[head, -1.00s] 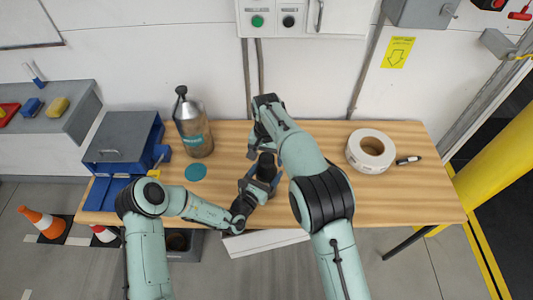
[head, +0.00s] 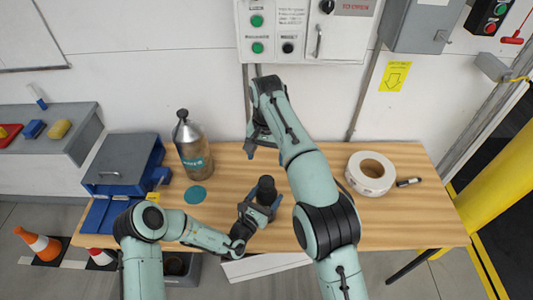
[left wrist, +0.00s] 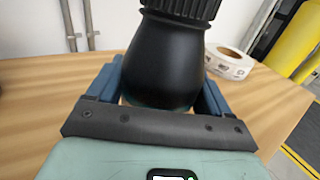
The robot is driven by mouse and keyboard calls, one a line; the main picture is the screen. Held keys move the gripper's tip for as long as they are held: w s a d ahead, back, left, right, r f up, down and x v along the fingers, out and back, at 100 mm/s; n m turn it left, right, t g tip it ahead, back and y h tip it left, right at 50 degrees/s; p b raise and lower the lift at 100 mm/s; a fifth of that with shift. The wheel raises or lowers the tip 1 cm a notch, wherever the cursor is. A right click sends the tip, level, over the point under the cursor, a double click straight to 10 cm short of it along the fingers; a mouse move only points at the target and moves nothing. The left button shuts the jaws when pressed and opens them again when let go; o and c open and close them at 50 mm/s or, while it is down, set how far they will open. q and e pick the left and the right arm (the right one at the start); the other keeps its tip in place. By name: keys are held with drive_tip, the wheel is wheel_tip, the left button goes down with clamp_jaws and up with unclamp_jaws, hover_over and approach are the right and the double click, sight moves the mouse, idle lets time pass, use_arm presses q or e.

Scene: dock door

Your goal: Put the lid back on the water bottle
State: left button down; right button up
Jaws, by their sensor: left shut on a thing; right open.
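The water bottle (head: 265,198) is small and black, and stands upright at the table's front middle. The left wrist view shows its dark body (left wrist: 165,65) close up, tapering to a neck. A ribbed black lid (left wrist: 182,8) sits on top there, its upper part cut off by the frame; it also shows in the head view (head: 266,181). My left gripper (head: 262,207) is shut around the bottle's lower body. My right gripper (head: 262,150) is open and empty, beyond and apart from the bottle. Whether the lid is fully seated I cannot tell.
A steel bottle (head: 192,152) with a teal label stands at the left, near a teal disc (head: 195,195). A blue-grey bin (head: 120,165) is at the far left. A tape roll (head: 370,174) and marker (head: 409,182) lie at right. A control panel (head: 300,32) hangs on the wall.

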use_arm(q)
unclamp_jaws()
use_arm(e)
drive_tip(key=b, duration=0.3)
hover_over(267, 185)
wheel_tip(267, 185, down, 5)
drive_tip(key=shift+r, duration=0.1)
use_arm(q)
drive_tip(key=v, duration=1.3)
drive_tip(key=shift+s, duration=0.15)
drive_tip(key=shift+a, duration=0.1)
